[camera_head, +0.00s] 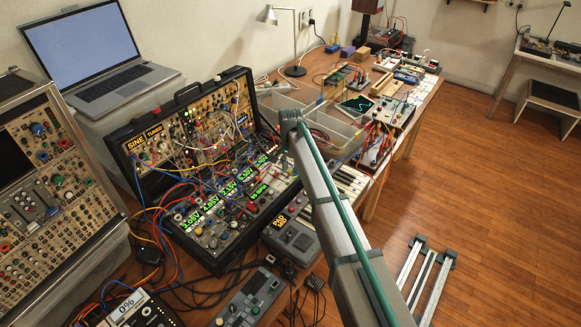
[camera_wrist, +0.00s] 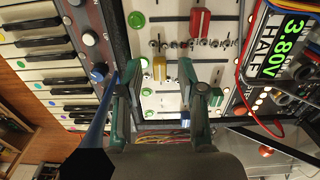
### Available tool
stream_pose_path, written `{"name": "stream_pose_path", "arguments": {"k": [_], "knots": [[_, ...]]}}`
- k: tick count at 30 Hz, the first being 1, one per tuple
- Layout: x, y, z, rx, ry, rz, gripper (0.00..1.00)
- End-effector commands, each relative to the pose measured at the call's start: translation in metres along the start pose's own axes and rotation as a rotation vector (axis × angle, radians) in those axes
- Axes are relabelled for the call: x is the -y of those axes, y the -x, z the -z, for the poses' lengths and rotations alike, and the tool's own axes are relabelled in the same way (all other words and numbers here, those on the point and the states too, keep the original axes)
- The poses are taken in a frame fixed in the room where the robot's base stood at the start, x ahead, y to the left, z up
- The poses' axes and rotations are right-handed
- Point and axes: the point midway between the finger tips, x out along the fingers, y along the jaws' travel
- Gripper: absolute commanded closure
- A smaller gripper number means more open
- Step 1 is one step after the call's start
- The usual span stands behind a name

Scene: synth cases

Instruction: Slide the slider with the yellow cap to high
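The yellow slider cap (camera_wrist: 159,68) shows in the wrist view, standing on a pale panel (camera_wrist: 170,100) with slots and small knobs. My gripper (camera_wrist: 162,72) is open, with one green-and-grey finger to the left of the yellow cap and one to the right. A gap shows between each fingertip and the cap; whether the tips reach down to its height I cannot tell. A red slider cap (camera_wrist: 200,22) sits farther up and to the right on the same panel. In the head view my arm covers this area, and I cannot make out the gripper or the yellow cap.
Keyboard keys (camera_wrist: 45,70) lie left of the panel.

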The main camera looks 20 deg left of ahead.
Motion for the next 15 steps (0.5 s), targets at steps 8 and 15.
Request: {"name": "stream_pose_path", "arguments": {"k": [8, 15], "knots": [[0.0000, -0.0033, 0.0001, 0.000, 0.000, 0.001, 0.60], [0.0000, -0.0031, 0.0000, 0.000, 0.000, 0.000, 0.92]]}}
